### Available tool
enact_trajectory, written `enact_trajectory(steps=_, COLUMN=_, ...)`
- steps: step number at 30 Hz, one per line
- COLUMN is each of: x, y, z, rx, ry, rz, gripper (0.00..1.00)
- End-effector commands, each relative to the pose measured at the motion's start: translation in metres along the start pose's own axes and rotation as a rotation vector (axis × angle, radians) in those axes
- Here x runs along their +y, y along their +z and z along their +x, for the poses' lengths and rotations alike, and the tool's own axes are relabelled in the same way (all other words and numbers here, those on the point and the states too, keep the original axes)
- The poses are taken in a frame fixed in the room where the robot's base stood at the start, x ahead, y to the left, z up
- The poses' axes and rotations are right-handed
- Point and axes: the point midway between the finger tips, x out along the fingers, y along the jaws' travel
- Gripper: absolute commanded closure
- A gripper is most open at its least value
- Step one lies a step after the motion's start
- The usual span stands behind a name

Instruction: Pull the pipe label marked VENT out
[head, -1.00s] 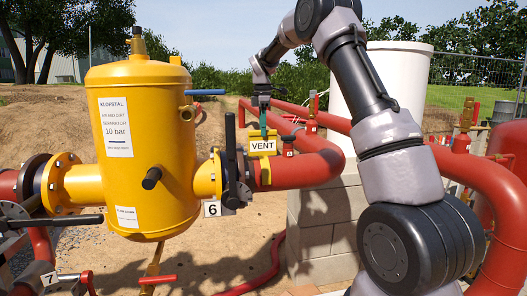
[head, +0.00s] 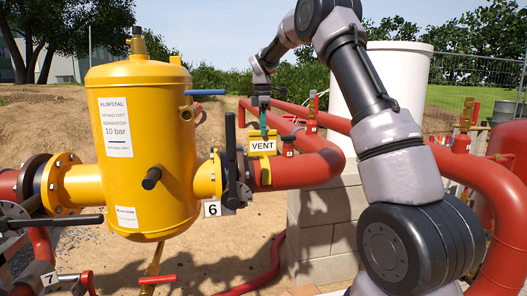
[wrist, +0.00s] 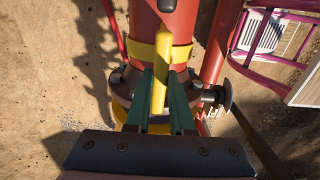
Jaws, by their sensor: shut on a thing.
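The yellow pipe label marked VENT (head: 263,146) is upright at the red pipe (head: 305,166), just right of the valve tagged 6. My gripper (head: 263,127) comes down from above and its green fingers are shut on the label's upper part. In the wrist view, the label (wrist: 159,75) shows edge-on between the two fingers (wrist: 160,92). A yellow band (head: 265,174) is around the pipe below the label, and it also shows in the wrist view (wrist: 137,51). I cannot tell whether the label touches the band.
A yellow separator tank (head: 138,165) stands left of the label. A black valve lever (head: 230,150) rises close beside the label's left side. Small red valves (head: 288,146) are to its right. A white cylinder (head: 390,75) stands on blocks behind. Open air is above the pipe.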

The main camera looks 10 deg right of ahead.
Motion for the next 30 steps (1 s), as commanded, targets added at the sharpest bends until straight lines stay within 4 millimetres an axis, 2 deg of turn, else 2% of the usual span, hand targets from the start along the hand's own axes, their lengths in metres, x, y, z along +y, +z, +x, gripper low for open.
enact_trajectory(steps=30, x=0.001, y=0.000, z=-0.016, rx=0.000, ry=0.003, rz=0.000, gripper=1.00)
